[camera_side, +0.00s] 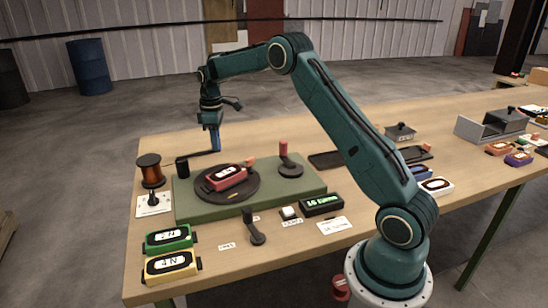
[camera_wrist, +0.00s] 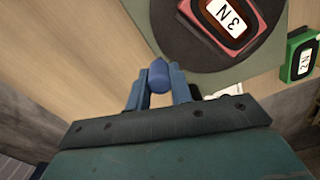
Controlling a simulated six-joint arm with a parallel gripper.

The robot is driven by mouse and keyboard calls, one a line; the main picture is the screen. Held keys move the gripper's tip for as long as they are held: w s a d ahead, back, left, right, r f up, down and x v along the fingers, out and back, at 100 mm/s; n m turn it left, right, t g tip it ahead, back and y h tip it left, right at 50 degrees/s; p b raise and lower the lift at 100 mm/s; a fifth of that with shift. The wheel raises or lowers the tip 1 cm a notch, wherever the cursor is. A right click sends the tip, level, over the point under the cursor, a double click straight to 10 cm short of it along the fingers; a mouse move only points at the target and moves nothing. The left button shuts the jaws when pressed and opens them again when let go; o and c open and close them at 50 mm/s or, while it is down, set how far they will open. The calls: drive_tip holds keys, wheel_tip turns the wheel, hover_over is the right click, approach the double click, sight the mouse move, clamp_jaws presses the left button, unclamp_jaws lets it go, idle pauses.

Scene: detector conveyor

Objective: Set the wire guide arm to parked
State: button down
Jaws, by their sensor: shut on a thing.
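The wire guide arm (camera_side: 201,153) is a thin dark bar running from a black post (camera_side: 182,167) at the back left of the green base to below my gripper. My gripper (camera_side: 215,143) is at its free end, beyond the back edge of the green base. In the wrist view my gripper (camera_wrist: 158,88) is shut on a blue knob (camera_wrist: 159,72), which sits between the two fingertips. The bar itself is not clearly seen in the wrist view. I cannot read any marking for a parked position.
A red case marked 3 N (camera_side: 226,178) lies on the dark turntable (camera_side: 240,193). A copper wire spool (camera_side: 149,168) stands left. A red-knobbed crank (camera_side: 285,158), black lever (camera_side: 254,230) and counter display (camera_side: 321,205) stand nearby. Green (camera_side: 168,239) and yellow (camera_side: 170,266) cases lie at front left.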

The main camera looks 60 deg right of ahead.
drive_tip(key=shift+w+d+n, duration=0.4)
drive_tip(key=shift+w+n, duration=0.3)
drive_tip(key=shift+n, duration=0.05)
drive_tip(key=shift+w+d+n, duration=0.4)
drive_tip(key=shift+w+n, duration=0.25)
drive_tip(key=shift+n, duration=0.1)
drive_tip(key=shift+r, duration=0.1)
drive_tip(key=c, duration=1.2)
unclamp_jaws()
drive_tip(key=shift+c, duration=0.2)
wheel_tip(320, 180, up, 14)
